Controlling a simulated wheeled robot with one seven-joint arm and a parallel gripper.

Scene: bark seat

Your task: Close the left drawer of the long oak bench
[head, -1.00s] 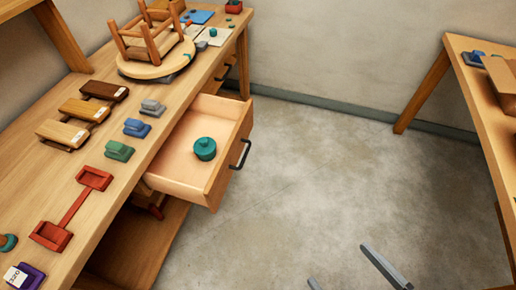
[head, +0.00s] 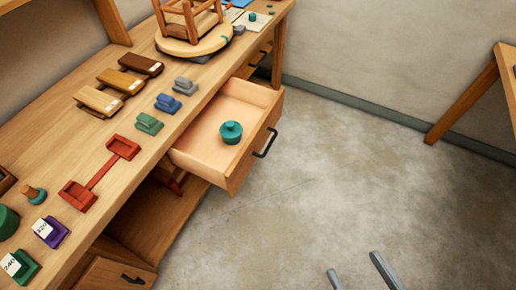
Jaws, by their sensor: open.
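The long oak bench (head: 62,125) runs from the lower left to the upper middle. One of its drawers (head: 205,163) is pulled well out over the floor, with a black bar handle (head: 266,143) on its front. A teal lidded pot (head: 231,132) stands inside it. Another drawer front (head: 258,55), farther along the bench, looks shut. My gripper (head: 354,263) shows as two grey fingers at the bottom edge, apart and with nothing between them. It is in front of and right of the open drawer, not touching it.
A lower front with a black handle (head: 133,279) shows at the bottom left. A stool (head: 190,18) stands on a round board on the bench, among several blocks and a red double tray (head: 100,172). Another table (head: 488,85) is at right. The floor between (head: 330,170) is clear.

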